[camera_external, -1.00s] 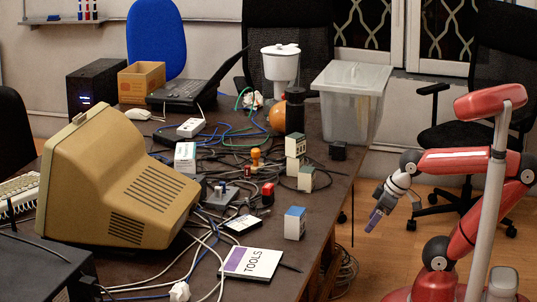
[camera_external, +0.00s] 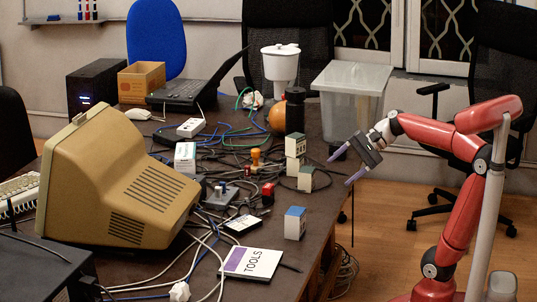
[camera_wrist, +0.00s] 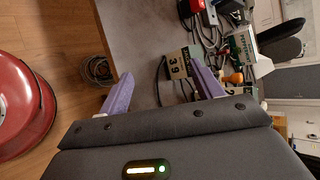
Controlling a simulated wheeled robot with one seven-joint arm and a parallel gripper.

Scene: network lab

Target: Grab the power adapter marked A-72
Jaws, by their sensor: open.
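No label reading A-72 is legible in either view. Several small boxes that could be adapters lie on the table: two stacked green-and-white ones, the upper (camera_external: 295,146) and the lower (camera_external: 306,179), and a blue-topped white one (camera_external: 295,223). In the wrist view, a green-and-white box (camera_wrist: 178,66) shows the characters "38" and sits beyond my fingers. Another green-and-white box (camera_wrist: 243,43) lies farther off, its print unreadable. My gripper (camera_external: 341,169) is open and empty, at the table's right edge, right of the green-and-white boxes; its purple fingers also show in the wrist view (camera_wrist: 162,72).
Tangled cables (camera_external: 230,150) cover the table middle. A beige monitor (camera_external: 120,190) stands left, a clear plastic bin (camera_external: 350,85) at the back right. A TOOLS booklet (camera_external: 251,262) lies in front. An orange-handled stamp (camera_external: 256,160) and a red-topped block (camera_external: 268,193) stand among the cables.

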